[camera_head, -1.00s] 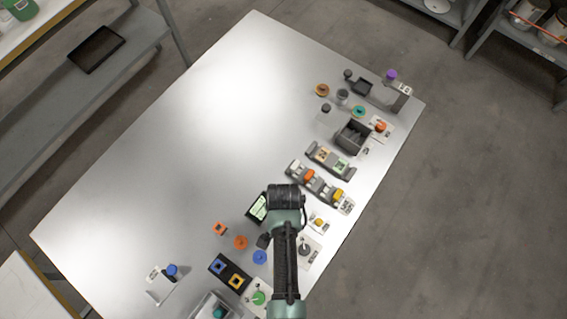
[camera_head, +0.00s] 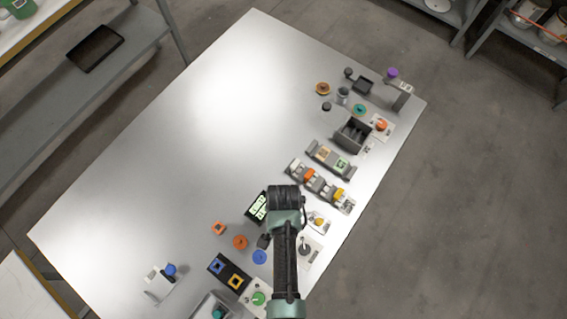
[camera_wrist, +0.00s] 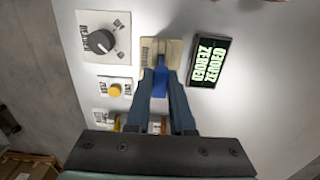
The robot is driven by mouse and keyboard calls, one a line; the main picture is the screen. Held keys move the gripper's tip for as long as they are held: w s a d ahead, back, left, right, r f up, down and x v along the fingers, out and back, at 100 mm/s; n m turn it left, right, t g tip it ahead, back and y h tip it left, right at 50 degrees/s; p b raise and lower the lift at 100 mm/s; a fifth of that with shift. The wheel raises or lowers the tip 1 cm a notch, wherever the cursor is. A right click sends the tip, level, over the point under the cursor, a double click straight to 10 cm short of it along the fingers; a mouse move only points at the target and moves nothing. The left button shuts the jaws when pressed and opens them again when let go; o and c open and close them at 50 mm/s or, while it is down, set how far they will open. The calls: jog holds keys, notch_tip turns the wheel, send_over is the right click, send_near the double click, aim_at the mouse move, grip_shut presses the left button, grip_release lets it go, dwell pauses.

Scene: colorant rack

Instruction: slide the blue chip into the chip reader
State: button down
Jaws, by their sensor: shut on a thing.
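My gripper (camera_wrist: 160,86) is shut on the blue chip (camera_wrist: 159,84) in the wrist view, with the fingers on either side of it. The chip points at the beige chip reader (camera_wrist: 174,47), and its far end meets or overlaps the reader's near part. I cannot tell how deep it sits in the slot. In the head view my arm hides the gripper's tips, the chip and the reader. A black display (camera_wrist: 208,62) with green letters stands right of the reader; one line seems to read "ZEROED". It also shows in the head view (camera_head: 257,207).
A panel with a black knob (camera_wrist: 101,42) and a yellow button (camera_wrist: 115,90) lie left of the reader. Racks with coloured pieces (camera_head: 320,187) run along the table's right edge. The table's upper left is clear.

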jog(key=shift+f+b, duration=0.75)
jog(key=shift+f, duration=0.35)
jog(key=c, duration=0.7)
grip_release()
notch_tip(320, 180, up, 13)
